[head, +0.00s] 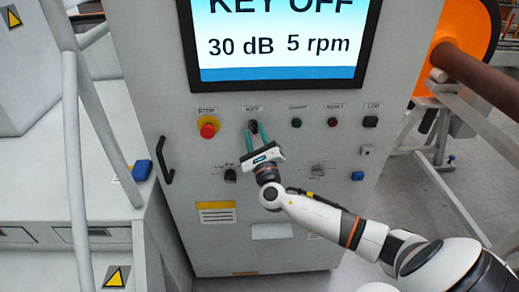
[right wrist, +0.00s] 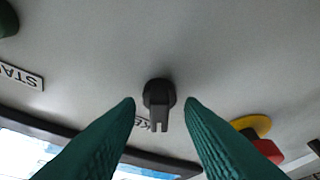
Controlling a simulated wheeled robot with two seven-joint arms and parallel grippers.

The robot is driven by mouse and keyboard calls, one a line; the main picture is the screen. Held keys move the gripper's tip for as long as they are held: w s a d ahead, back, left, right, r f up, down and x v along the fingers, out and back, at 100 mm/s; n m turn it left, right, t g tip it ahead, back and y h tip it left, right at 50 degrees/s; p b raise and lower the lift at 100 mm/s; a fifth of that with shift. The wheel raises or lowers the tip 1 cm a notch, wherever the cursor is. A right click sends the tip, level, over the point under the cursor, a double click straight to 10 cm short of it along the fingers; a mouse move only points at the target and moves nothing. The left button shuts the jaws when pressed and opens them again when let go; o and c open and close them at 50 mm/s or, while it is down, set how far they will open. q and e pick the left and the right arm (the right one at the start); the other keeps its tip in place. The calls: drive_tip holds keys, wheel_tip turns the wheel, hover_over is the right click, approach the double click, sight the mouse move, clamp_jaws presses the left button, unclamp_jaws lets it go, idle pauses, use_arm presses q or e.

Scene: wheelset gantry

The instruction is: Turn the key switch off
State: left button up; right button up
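The key switch (head: 253,126) is a small black knob on the grey cabinet front, below the screen. In the right wrist view the key switch (right wrist: 158,97) is a round dark base with a slotted key part sticking out. My right gripper (head: 254,132) has its green fingers pointing at it. In the right wrist view my gripper's fingers (right wrist: 160,103) are apart, one on each side of the key, with gaps visible. The screen (head: 280,40) reads "KEY OFF", "30 dB" and "5 rpm". My left gripper is not in view.
A red stop button (head: 208,130) on a yellow ring sits left of the key switch. A green button (head: 296,123), a red button (head: 332,122) and a black switch (head: 370,121) lie to the right. A black handle (head: 165,160) sticks out at the cabinet's left edge.

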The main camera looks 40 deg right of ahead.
drive_tip(key=b+v, duration=0.3)
drive_tip(key=v, duration=0.8)
drive_tip(key=shift+s+f, duration=0.1)
drive_tip(key=shift+f, duration=0.1)
